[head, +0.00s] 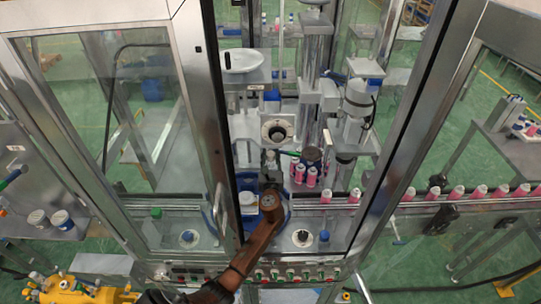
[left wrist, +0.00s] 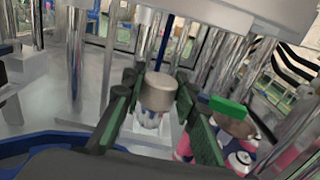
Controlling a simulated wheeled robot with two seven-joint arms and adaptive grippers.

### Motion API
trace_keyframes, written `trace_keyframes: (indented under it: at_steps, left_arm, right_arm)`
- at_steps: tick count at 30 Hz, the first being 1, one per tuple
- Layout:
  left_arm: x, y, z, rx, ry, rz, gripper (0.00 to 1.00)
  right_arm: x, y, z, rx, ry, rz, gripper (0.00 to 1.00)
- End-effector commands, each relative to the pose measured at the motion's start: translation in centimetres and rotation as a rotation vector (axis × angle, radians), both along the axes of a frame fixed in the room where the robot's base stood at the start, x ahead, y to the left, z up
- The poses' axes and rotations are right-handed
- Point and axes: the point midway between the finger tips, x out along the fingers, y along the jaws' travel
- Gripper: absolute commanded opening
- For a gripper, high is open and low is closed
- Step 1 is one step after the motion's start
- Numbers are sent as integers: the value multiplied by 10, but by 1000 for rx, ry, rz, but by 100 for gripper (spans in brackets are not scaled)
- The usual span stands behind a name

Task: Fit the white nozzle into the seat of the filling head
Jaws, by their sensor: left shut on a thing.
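My left gripper (head: 270,187) is inside the machine frame, below the grey block with a round dial (head: 277,131), which appears to belong to the filling head. In the left wrist view, the green-lined fingers of my left gripper (left wrist: 158,82) are shut on a short pale cylinder with a whitish lower part (left wrist: 150,121); it appears to be the white nozzle (left wrist: 158,92). It stands roughly upright between the fingers. Whether it touches the filling head cannot be told, and I cannot make out the seat. My right gripper is not in view.
A green block (left wrist: 228,107) is right of the fingers. Metal columns (left wrist: 75,55) rise close by. Framed glass panels (head: 110,110) flank the opening.

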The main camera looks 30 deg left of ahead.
Motion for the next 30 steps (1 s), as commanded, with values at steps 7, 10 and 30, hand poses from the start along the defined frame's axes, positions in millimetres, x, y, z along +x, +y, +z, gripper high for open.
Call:
trace_keyframes:
  at_steps: [7, 10, 30]
  left_arm:
    - [0, 0, 0, 1, 0, 0, 0]
    - [0, 0, -2, 1, 0, 0, 0]
    - [0, 0, -15, 1, 0, 0, 0]
  right_arm:
    - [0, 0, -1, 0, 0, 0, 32]
    - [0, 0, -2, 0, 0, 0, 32]
    - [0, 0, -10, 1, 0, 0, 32]
